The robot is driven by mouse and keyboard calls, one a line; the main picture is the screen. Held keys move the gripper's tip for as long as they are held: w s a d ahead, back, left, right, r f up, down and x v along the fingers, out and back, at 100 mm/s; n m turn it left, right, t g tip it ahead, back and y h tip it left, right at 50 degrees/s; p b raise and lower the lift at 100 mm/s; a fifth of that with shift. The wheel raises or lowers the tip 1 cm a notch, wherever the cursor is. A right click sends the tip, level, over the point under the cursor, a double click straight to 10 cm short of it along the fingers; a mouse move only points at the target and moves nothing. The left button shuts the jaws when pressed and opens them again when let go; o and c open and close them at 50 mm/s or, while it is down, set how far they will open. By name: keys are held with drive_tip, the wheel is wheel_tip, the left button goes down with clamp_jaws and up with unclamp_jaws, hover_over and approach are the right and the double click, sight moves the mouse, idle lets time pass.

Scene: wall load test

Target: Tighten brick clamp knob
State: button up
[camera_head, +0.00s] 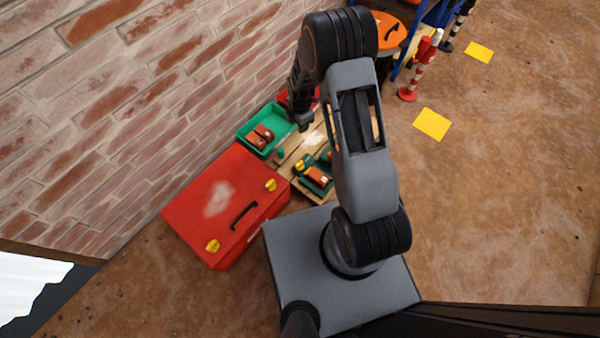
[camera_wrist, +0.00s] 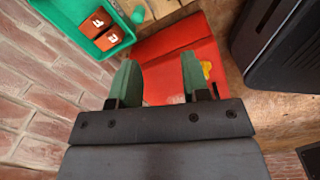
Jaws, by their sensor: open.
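What looks like the brick clamp (camera_head: 312,176) is a small green piece with an orange-red brick in it, on a wooden board in the head view. A yellow knob-like part (camera_head: 299,167) shows at its left end. I cannot make out the clamp in the wrist view. My gripper (camera_wrist: 158,68) is open and empty, its two green fingers apart with the red toolbox behind them. In the head view, my gripper (camera_head: 303,122) hangs near the wall beside the green tray, up and left of the clamp, apart from it.
A red toolbox (camera_head: 212,200) with yellow latches stands against the brick wall (camera_head: 110,110); it also shows in the wrist view (camera_wrist: 170,45). A green tray (camera_head: 248,143) holds bricks (camera_wrist: 95,22). Red-white posts (camera_head: 420,72) stand farther back.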

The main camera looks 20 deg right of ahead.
sight(300, 162)
drive_tip(key=f+n+b, duration=0.1)
drive_tip(key=f+b, duration=0.2)
drive_tip(key=f, duration=0.6)
drive_tip(key=f+n+b, duration=0.1)
drive_tip(key=f+b, duration=0.2)
drive_tip(key=f, duration=0.7)
drive_tip(key=f+n+b, duration=0.2)
drive_tip(key=f+b, duration=0.2)
drive_tip(key=f, duration=0.5)
drive_tip(key=shift+s+f+g, duration=0.3)
clamp_jaws()
